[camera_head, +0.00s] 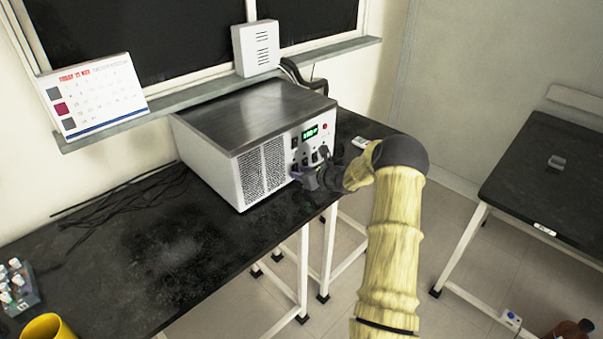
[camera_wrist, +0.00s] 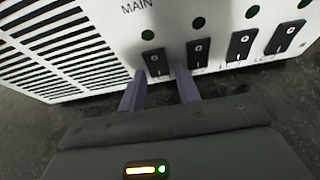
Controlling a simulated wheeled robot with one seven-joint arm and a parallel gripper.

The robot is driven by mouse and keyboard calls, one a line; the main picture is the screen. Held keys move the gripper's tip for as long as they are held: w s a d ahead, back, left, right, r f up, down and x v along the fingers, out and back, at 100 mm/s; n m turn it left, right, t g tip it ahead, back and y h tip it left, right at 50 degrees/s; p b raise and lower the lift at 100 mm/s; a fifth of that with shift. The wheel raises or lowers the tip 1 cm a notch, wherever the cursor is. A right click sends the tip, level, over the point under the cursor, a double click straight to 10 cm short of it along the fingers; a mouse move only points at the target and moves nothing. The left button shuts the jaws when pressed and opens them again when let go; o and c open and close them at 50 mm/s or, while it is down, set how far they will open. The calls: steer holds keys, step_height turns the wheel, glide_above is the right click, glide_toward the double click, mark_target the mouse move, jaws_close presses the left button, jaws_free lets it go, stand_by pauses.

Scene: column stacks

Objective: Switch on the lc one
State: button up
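A white power unit (camera_head: 225,165) with a dark top stands on the black bench, its front panel facing right. The panel carries a lit green display (camera_head: 310,133) and several black switches. In the wrist view the lower row shows a leftmost rocker switch (camera_wrist: 157,63), a second switch (camera_wrist: 199,52) and a third (camera_wrist: 240,45), with green lamps above. Small labels below are partly hidden and too blurred to read surely. My gripper (camera_wrist: 160,76) is open, its purple fingertips at either side of the leftmost switch, close to the panel; contact is unclear. It also shows in the head view (camera_head: 303,176).
A vent grille (camera_wrist: 60,40) lies left of the switches. Black cables (camera_head: 130,195) lie on the bench left of the unit. A calendar (camera_head: 92,97) and a white box (camera_head: 256,48) stand on the sill. Another black table (camera_head: 545,185) stands right.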

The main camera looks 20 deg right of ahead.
steer(key=shift+a, duration=0.1)
steer(key=c, duration=0.7)
steer(key=shift+f+b, duration=0.15)
steer(key=shift+b, duration=0.6)
steer(key=t+b, duration=0.1)
steer(key=b, duration=0.3)
steer(key=shift+f+y, duration=0.2)
steer(key=shift+y, duration=0.1)
steer(key=t+b, duration=0.1)
steer(key=b, duration=0.1)
steer(key=shift+a+b, duration=0.1)
steer(key=shift+b, duration=0.2)
steer(key=shift+w+r+t+b, duration=0.1)
steer(key=shift+r+t+b, duration=0.05)
steer(key=shift+t+b, duration=0.35)
